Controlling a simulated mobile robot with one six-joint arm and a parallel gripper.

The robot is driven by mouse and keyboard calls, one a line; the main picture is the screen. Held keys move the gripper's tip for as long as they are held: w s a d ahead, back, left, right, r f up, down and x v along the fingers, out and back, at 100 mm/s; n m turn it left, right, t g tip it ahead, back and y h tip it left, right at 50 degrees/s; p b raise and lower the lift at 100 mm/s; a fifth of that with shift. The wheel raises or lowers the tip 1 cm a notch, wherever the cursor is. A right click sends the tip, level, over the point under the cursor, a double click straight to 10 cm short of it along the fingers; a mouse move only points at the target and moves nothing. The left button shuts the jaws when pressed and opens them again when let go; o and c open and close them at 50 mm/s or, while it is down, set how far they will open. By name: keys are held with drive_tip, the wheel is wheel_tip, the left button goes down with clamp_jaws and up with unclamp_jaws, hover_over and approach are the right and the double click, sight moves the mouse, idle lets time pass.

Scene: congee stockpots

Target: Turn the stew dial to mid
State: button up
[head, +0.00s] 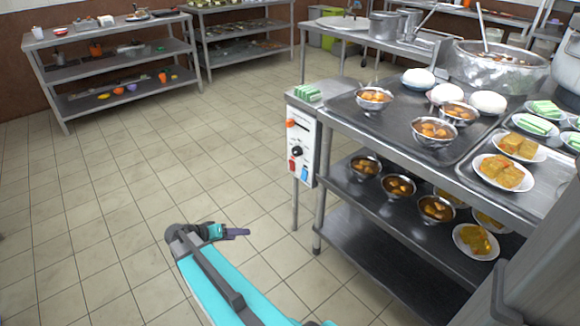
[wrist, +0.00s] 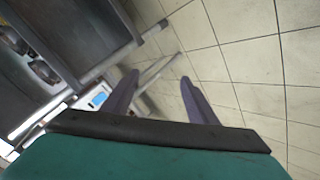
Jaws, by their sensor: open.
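A white control panel (head: 301,148) is mounted at the left end of the steel serving table. It carries a round black dial (head: 297,152), an orange slider or switch (head: 291,123), a red switch (head: 292,165) and a blue switch (head: 304,172). I cannot read any labels or the dial's setting. My gripper (head: 238,233) is over the open floor, left of and lower than the panel, touching nothing. In the wrist view my gripper (wrist: 158,88) has its two purple fingers apart and empty. Part of the panel (wrist: 92,100) shows there at left; the black dial is not visible.
The serving table (head: 385,140) holds bowls of stew (head: 435,132), plates of food (head: 502,172) and a large stockpot (head: 497,68). Its lower shelf (head: 370,245) and legs stand right of my gripper. Green blocks (head: 307,92) sit above the panel. The tiled floor (head: 130,190) is clear.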

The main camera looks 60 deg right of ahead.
drive_tip(key=w+d+r+m+h+b, duration=0.2)
drive_tip(key=d+r+m+h+b, duration=0.4)
drive_tip(key=d, duration=0.6)
drive_tip(key=m+g+h+b, duration=0.1)
drive_tip(key=m+g+b, duration=0.25)
drive_tip(key=b, duration=0.35)
approach(294, 153)
drive_tip(key=v, duration=0.6)
drive_tip(key=shift+s+d+r+m+t, duration=0.1)
drive_tip(key=shift+s+r+m+t, duration=0.05)
drive_tip(key=shift+s+m+t, duration=0.25)
drive_tip(key=b+x, duration=0.3)
drive_tip(key=x, duration=1)
drive_tip(key=shift+s+d, duration=0.15)
drive_tip(key=shift+d, duration=0.2)
drive_tip(key=shift+c, duration=0.3)
